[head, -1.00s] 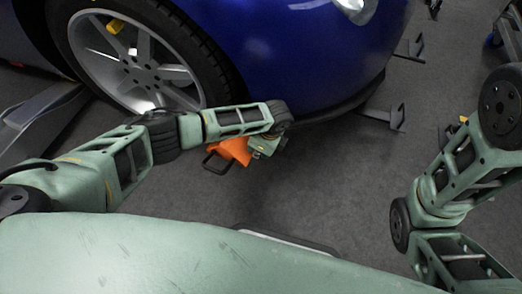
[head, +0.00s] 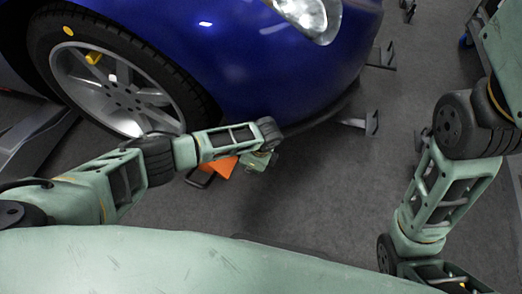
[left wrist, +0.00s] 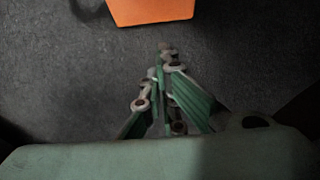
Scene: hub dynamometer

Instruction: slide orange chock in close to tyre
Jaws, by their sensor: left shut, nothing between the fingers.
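The orange chock (head: 221,167) lies on the floor just in front of the car's front tyre (head: 193,92), with a dark handle loop on its left. My left forearm covers part of it and hides the gap to the tyre. The chock's edge also shows at the top of the left wrist view (left wrist: 152,10). My left gripper (head: 259,162) is low at the chock's right side. In the left wrist view its fingers (left wrist: 167,50) are shut and empty, apart from the chock. My right arm shows at the right, but its gripper is out of frame.
The blue car (head: 265,75) fills the top, its bumper above and beyond my left arm. Metal stands (head: 368,122) stick out near its front at the right. The grey floor between my arms is clear.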

